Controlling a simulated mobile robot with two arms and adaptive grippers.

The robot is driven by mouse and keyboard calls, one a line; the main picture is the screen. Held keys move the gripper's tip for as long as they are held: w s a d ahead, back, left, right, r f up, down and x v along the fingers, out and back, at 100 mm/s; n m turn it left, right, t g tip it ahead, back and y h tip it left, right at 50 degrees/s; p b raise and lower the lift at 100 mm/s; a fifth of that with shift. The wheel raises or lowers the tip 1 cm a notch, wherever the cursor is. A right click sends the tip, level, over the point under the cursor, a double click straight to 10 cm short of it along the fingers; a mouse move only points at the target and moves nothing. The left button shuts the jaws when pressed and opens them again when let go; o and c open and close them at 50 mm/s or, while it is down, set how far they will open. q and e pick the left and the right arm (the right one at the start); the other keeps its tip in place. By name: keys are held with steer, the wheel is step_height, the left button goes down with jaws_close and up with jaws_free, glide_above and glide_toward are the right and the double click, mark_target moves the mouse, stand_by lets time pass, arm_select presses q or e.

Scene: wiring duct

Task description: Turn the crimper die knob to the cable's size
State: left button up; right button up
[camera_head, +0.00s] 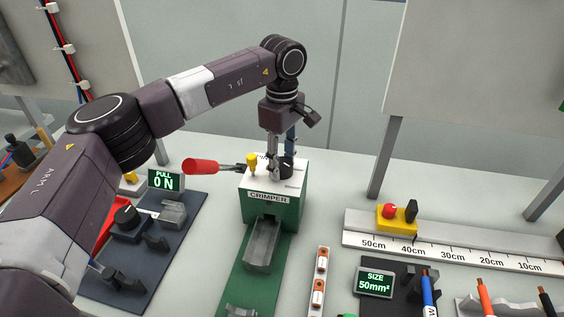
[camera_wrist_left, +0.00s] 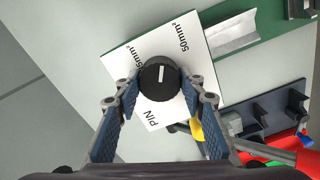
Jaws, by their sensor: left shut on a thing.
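The crimper (camera_head: 272,205) is a green box with a white top plate, which also shows in the left wrist view (camera_wrist_left: 128,62). Its black die knob (camera_wrist_left: 160,80) has a white pointer line. The line points up in the left wrist view, between a partly hidden "5mm²" label at left and "50mm²" at right; "PIN" is at lower left. My left gripper (camera_head: 273,172) reaches down from above, its blue-padded fingers (camera_wrist_left: 160,92) on either side of the knob, shut on it. The size display (camera_head: 375,282) reads 50mm². My right gripper is not in view.
A red-handled lever (camera_head: 203,166) sticks out left of the crimper. A pull display (camera_head: 166,181) reads 0 N on a dark fixture at left. A ruler (camera_head: 450,247) with a yellow block (camera_head: 396,217) lies at right. Several cables (camera_head: 485,297) stand at front right.

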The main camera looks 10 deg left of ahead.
mark_target(282, 162)
arm_select(q)
steer(key=shift+r, duration=0.1)
steer(key=o, duration=1.2)
steer(key=shift+c, duration=0.2)
step_height(282, 162, up, 12)
